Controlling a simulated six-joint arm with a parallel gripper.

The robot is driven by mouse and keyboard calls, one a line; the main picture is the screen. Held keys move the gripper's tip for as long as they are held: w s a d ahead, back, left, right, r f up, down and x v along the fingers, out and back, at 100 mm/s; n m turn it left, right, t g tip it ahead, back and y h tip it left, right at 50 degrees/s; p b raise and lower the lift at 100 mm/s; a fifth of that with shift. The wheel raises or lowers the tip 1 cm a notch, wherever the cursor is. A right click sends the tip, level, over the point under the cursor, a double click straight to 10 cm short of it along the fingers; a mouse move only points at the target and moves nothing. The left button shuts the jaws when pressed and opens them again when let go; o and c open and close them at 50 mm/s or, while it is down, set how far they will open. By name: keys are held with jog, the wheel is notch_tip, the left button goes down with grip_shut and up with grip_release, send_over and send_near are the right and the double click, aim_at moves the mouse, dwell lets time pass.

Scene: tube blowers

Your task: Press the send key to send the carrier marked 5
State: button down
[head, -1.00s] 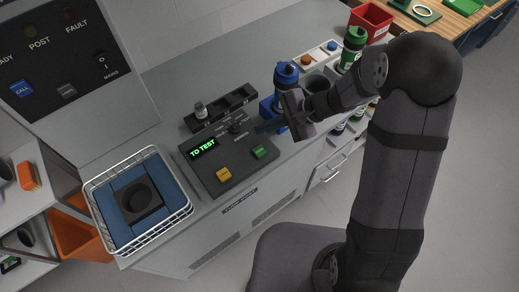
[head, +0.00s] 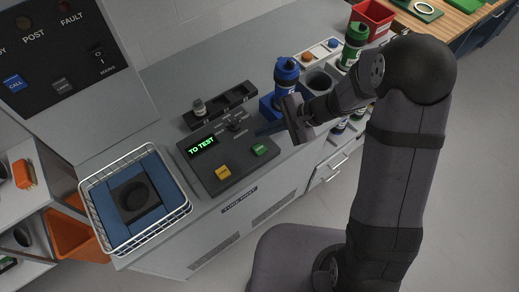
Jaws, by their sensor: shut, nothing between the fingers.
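The dark console (head: 216,177) on the counter has a lit green display (head: 202,146) reading "TO TEST". It carries a yellow key (head: 223,172) and a green key (head: 259,150); I cannot read their labels. A blue-capped carrier (head: 286,72) stands upright in a blue holder, and a green-capped carrier (head: 355,45) stands farther right. I cannot make out a 5 on either. My gripper (head: 264,130) is shut and empty, above the counter just right of the console, apart from the green key.
A wire basket (head: 92,216) with a blue lining sits left of the console. A black rack (head: 240,95) with a small bottle is behind it. A dark round cup (head: 318,82) is between the carriers. A red bin (head: 371,20) stands at the far end.

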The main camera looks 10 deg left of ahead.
aim_at(264, 149)
jog(key=shift+f+b, duration=2)
jog(key=shift+f, duration=0.8)
jog(key=shift+f+b, duration=0.8)
jog(key=shift+b, duration=0.25)
dwell(0.6)
jog(key=shift+r, duration=0.2)
jog(key=shift+r+p, duration=0.6)
jog(key=shift+r, duration=0.05)
jog(key=shift+r+p, duration=1.85)
jog(key=shift+r, duration=0.65)
